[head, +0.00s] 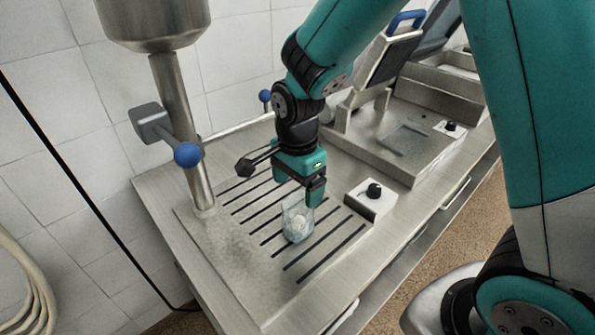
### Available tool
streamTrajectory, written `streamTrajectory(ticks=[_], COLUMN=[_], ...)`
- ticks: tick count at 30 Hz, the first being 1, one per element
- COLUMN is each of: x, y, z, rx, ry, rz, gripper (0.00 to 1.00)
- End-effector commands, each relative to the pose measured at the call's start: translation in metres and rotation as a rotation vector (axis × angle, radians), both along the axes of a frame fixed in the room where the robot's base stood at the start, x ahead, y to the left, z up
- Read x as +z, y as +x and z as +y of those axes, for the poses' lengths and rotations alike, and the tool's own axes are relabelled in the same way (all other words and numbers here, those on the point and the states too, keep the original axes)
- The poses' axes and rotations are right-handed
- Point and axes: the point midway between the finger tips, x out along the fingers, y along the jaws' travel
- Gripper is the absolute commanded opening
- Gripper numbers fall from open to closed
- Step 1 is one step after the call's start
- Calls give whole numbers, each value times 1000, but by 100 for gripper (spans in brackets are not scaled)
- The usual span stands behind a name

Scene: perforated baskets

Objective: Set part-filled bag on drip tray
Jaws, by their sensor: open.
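The part-filled bag (297,225) is a small clear bag with whitish contents in its lower part. It stands roughly upright on the slotted metal drip tray (240,258), towards the tray's right side. My gripper (304,196) is open and points down at the top of the bag, with a teal finger just above and to the right of it. The gripper overlaps the bag's top edge in this view, so I cannot tell whether the fingers touch it. The far finger is mostly hidden.
A steel funnel column (176,125) with a blue-knobbed valve (187,154) rises at the tray's left. A small white box with a black knob (372,200) stands right of the tray. A metal machine with a raised lid (388,55) is behind. The tray's front left is clear.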

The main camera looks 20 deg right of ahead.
Motion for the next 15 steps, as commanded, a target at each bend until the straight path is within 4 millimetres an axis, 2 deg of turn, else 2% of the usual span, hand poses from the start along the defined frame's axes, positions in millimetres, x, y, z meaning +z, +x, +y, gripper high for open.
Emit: streamTrajectory(ticks=[3, 10, 13, 15], x=[22, 47, 62, 76], y=[1, -3, -17, -36], z=[0, 1, 6, 12], rx=[0, 31, 189, 389], ry=[2, 7, 42, 82], rz=[-5, -3, -13, -30], gripper=[86, 86, 86, 86])
